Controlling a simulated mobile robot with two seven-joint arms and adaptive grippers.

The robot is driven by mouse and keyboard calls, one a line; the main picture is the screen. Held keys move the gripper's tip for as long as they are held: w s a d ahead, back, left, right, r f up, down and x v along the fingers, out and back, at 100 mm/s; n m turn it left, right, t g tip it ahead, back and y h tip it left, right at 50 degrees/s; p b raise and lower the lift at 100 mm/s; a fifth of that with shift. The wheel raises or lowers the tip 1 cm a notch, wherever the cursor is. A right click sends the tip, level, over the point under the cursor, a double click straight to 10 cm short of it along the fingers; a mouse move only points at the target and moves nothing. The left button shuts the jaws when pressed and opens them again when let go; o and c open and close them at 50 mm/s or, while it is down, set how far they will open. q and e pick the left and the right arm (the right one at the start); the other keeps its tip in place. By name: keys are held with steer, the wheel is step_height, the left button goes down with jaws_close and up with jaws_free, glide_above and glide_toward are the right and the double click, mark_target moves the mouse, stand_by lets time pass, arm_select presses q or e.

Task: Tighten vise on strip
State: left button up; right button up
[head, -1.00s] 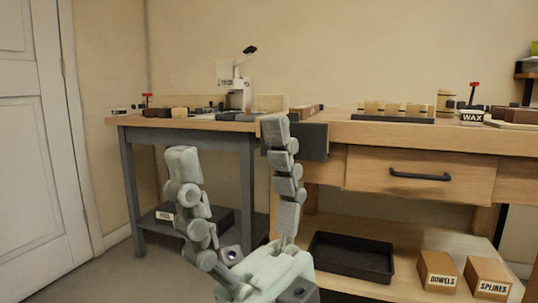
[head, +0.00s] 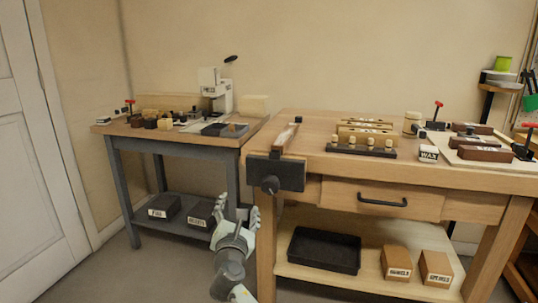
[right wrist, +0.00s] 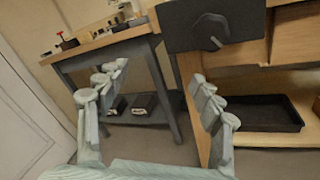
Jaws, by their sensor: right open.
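The vise (head: 277,174) is a dark block on the front left edge of the wooden bench, with a round knob (head: 270,185) on its face. A narrow wooden strip (head: 286,136) lies on the bench top just behind the vise, pointing away from me. Whether the jaws touch it cannot be told. My right gripper (head: 238,212) is open and empty, below and left of the vise knob, apart from it. In the right wrist view, the vise (right wrist: 215,27) and knob (right wrist: 211,31) show above the open fingers (right wrist: 155,82). My left gripper is not in view.
A grey side table (head: 183,138) with tools and small blocks stands at left, bins (head: 199,214) beneath. The wooden bench (head: 310,167) carries a peg rack (head: 361,149) and a wax box (head: 428,153). A black tray (head: 325,250) and boxes (head: 397,263) sit on its lower shelf.

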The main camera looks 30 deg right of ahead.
mark_target(269, 189)
steer(key=d+g+h, duration=0.1)
steer(key=d, duration=0.2)
steer(key=w+d+g+h+p, duration=0.1)
steer(key=d, duration=0.3)
steer(key=w+d+r+n+g+h, duration=0.1)
steer(key=d, duration=0.3)
steer(key=shift+w+r+h+p, duration=0.1)
steer(key=shift+w+h+p, duration=0.1)
steer(key=shift+h+p, duration=0.15)
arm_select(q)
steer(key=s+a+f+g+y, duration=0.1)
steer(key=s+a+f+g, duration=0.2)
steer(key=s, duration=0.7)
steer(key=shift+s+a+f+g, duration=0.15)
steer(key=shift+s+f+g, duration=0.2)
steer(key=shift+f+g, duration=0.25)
arm_select(e)
steer(key=c, duration=1.2)
